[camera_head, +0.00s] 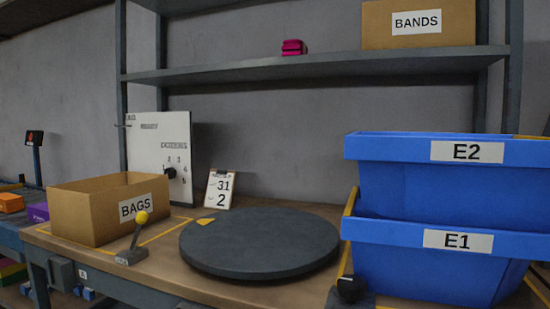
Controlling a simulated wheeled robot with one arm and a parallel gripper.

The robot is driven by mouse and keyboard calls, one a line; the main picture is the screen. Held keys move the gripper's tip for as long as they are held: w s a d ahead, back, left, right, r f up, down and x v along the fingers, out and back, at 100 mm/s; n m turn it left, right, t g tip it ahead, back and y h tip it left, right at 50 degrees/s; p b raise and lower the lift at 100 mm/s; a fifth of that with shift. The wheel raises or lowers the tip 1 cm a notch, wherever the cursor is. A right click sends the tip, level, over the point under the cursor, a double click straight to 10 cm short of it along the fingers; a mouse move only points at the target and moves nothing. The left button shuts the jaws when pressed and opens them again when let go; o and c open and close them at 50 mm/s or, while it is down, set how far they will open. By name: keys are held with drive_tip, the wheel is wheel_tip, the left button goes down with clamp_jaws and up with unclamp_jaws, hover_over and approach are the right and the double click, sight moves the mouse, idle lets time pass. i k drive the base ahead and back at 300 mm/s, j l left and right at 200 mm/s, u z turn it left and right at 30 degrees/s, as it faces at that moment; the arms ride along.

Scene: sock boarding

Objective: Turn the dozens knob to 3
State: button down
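A white upright board (145,155) stands at the back left of the bench. A small black knob (171,173) sits near its right edge, with small numbers around it and a small printed heading above, too small to read surely. I cannot tell which number the knob points to. The cardboard box marked BAGS (85,211) stands in front of the board's lower left part. My gripper is not in view.
A round dark turntable (260,243) fills the bench middle. A card reading 31 and 2 (219,189) stands behind it. A yellow-balled lever (136,235) stands left of it. Blue bins E2 (400,170) and E1 (390,250) are stacked at right. A shelf (300,69) hangs above.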

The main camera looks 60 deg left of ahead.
sight(171, 172)
drive_tip(key=j+u, duration=0.2)
drive_tip(key=u, duration=2.8)
drive_tip(key=i+j, duration=0.15)
drive_tip(key=j, duration=0.15)
